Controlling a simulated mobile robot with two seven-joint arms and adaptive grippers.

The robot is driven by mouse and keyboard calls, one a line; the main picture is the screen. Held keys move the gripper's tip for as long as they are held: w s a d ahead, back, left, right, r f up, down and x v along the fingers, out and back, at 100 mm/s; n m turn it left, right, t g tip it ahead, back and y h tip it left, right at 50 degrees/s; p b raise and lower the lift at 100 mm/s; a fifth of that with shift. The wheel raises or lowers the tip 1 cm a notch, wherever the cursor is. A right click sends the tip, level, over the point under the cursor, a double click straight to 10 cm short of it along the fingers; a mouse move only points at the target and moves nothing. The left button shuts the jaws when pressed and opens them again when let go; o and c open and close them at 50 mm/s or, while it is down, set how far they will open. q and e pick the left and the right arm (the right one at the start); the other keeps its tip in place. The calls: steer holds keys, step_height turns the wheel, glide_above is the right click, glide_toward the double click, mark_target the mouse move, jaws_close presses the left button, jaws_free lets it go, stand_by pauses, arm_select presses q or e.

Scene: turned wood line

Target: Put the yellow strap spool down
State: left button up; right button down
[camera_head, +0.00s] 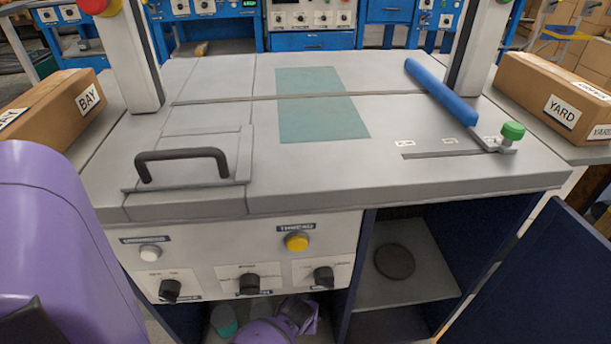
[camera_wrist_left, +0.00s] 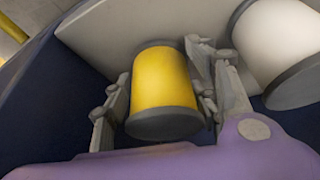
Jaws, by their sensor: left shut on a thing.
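The yellow strap spool (camera_wrist_left: 164,80) has grey end discs and sits between the fingers of my left gripper (camera_wrist_left: 160,68) in the left wrist view. The gripper is shut on its sides. The spool stands somewhat tilted in that picture, close to a pale panel or shelf behind it; I cannot tell whether it touches a surface. In the head view my purple left wrist (camera_head: 268,331) shows low inside the open left bay under the bench, and the spool and fingertips are hidden there. My right gripper is not in view.
A white spool (camera_wrist_left: 285,40) stands close right of the gripper. A teal object (camera_head: 223,319) lies in the left bay. A dark round disc (camera_head: 394,261) marks the otherwise clear shelf (camera_head: 372,291) on the right. The bench top (camera_head: 210,90) is above; an open door (camera_head: 535,285) flanks the right.

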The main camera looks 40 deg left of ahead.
arm_select(q)
steer(key=shift+w+r, duration=0.1)
steer(key=shift+r, duration=0.05)
steer(key=shift+f, duration=0.3)
steer(key=o, duration=1.3)
steer(key=shift+r, duration=0.45)
steer(key=p+v, duration=0.3)
steer(key=v, duration=0.3)
steer(key=shift+d+r+p, duration=0.1)
steer(key=shift+r+p, duration=0.15)
steer(key=shift+p, duration=0.15)
steer(key=shift+s+r, duration=0.25)
steer(key=shift+s, duration=0.1)
